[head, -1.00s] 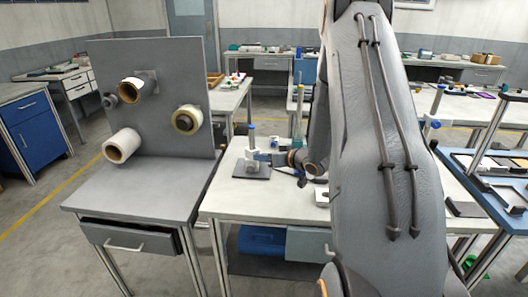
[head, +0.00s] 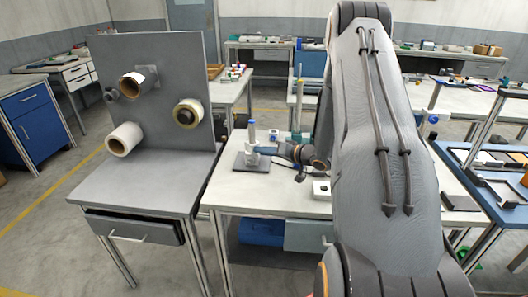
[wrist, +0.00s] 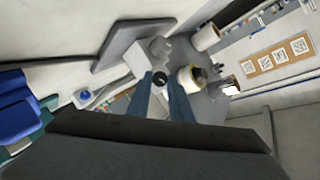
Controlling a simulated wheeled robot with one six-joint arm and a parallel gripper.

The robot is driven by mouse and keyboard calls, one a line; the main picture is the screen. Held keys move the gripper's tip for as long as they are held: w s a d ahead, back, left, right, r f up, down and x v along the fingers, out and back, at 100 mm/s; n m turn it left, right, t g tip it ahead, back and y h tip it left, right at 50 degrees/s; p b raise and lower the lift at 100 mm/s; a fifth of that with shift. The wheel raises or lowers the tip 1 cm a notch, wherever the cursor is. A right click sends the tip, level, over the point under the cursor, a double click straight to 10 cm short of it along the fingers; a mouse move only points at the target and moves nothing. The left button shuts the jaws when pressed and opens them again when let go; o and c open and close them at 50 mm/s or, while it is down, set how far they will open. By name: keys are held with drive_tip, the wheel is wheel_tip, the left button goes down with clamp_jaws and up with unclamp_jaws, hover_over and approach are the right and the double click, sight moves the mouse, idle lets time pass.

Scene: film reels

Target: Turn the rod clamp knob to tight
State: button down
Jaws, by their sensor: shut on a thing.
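The rod clamp (head: 252,147) is a pale block on an upright rod with a blue top (head: 251,125), standing on a dark grey base plate (head: 247,165) on the white bench. In the wrist view, the clamp's pale body (wrist: 138,62) is just beyond my fingers. A small round black knob (wrist: 160,77) with a light mark sits between my two blue fingertips. My gripper (wrist: 164,86) is shut on this knob. In the head view, my gripper (head: 272,148) reaches the clamp from the right; the knob is too small to make out there.
A grey panel (head: 150,60) with several film reels, including a white roll (head: 124,139), stands to the left. A small white block (head: 321,189) lies on the bench right of the stand. My own arm hides much of the bench's right side.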

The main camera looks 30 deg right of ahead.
drive_tip(key=c, duration=1.8)
unclamp_jaws()
drive_tip(key=shift+c, duration=0.2)
drive_tip(key=b+v, duration=0.1)
drive_tip(key=v, duration=0.6)
drive_tip(key=shift+s+d+r+b, duration=0.2)
drive_tip(key=shift+s+b, duration=0.15)
drive_tip(key=shift+b, duration=0.05)
